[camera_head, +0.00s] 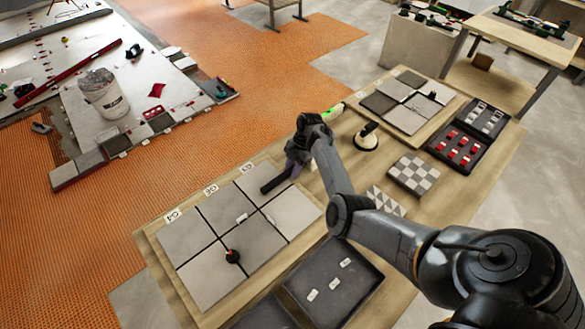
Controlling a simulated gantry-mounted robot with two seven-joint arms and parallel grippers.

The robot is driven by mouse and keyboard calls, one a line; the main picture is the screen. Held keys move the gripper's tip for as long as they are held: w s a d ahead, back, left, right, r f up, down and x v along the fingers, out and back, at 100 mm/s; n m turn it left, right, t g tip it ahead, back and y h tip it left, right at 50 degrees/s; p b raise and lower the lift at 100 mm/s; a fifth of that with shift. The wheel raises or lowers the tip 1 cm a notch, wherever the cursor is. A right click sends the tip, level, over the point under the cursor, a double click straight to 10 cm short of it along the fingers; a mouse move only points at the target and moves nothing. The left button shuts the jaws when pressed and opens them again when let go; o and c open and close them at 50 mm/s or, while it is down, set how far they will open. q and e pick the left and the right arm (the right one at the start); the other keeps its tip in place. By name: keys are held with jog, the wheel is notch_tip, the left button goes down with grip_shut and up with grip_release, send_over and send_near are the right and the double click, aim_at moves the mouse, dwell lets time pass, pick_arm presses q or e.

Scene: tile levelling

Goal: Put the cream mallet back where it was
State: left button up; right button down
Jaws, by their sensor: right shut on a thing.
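My right gripper (290,168) is above the right end of the grey tile panel (208,243). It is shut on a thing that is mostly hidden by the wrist. A dark bar (274,184) sticks out at the fingers, low over the tiles; I cannot tell whether it is part of the held thing. A cream round piece with a black handle (367,138) stands on the wooden table to the right of the wrist; I cannot tell whether it is a mallet. No other cream mallet is clearly seen. My left gripper is out of view.
A green-and-cream tool (332,112) lies behind the wrist. A second tile panel (407,107), a checkered block (413,174) and a black case of red and white pieces (466,143) are at right. A dark tray (334,284) is in front. An orange-black knob (233,256) stands on the tiles.

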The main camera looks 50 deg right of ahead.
jog(key=c, duration=0.9)
grip_release()
